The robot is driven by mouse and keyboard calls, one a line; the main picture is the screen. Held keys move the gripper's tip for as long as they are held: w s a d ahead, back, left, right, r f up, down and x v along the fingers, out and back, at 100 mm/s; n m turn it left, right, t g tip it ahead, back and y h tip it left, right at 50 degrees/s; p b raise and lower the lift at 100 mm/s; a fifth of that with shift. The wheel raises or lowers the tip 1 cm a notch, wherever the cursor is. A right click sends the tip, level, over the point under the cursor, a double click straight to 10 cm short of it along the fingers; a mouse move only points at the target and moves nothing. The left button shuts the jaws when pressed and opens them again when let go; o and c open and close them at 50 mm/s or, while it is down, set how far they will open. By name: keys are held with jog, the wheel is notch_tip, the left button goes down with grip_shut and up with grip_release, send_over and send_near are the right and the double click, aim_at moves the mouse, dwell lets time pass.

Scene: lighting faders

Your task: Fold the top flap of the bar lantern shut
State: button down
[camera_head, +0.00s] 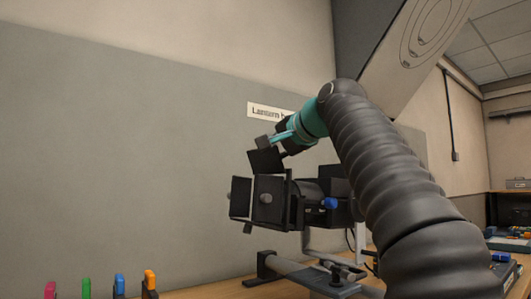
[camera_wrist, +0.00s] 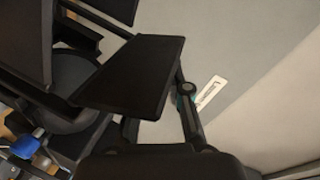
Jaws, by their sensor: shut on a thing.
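The bar lantern (camera_head: 296,190) is a black box-shaped lamp with dark flaps around its front, mounted on a stand. Its top flap (camera_head: 266,160) stands tilted up from the front's upper edge. It also shows as a broad dark panel in the wrist view (camera_wrist: 132,72). My gripper (camera_head: 276,141), with teal parts, is at the flap's upper edge and is shut on it. In the wrist view one finger (camera_wrist: 188,105) lies along the panel's right edge; the other finger is mostly hidden. A side flap (camera_head: 240,197) stands out at the left.
A blue knob (camera_head: 330,203) sits on the lantern's side. A rail with clamps (camera_head: 290,268) is below on the wooden bench. Several coloured faders (camera_head: 119,284) stand at the lower left. A label (camera_head: 268,111) is on the grey wall behind; the wall left of the lantern is bare.

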jog(key=m, duration=0.1)
jog(key=d+m+y, duration=0.1)
jog(key=w+m+g, duration=0.1)
jog(key=m, duration=0.1)
jog(key=shift+w+d+f+y, duration=0.1)
jog(key=shift+d+f+y, duration=0.2)
jog(key=shift+d+f, duration=0.05)
dwell(0.3)
jog(key=c, duration=1.1)
grip_release()
jog(key=v, duration=0.8)
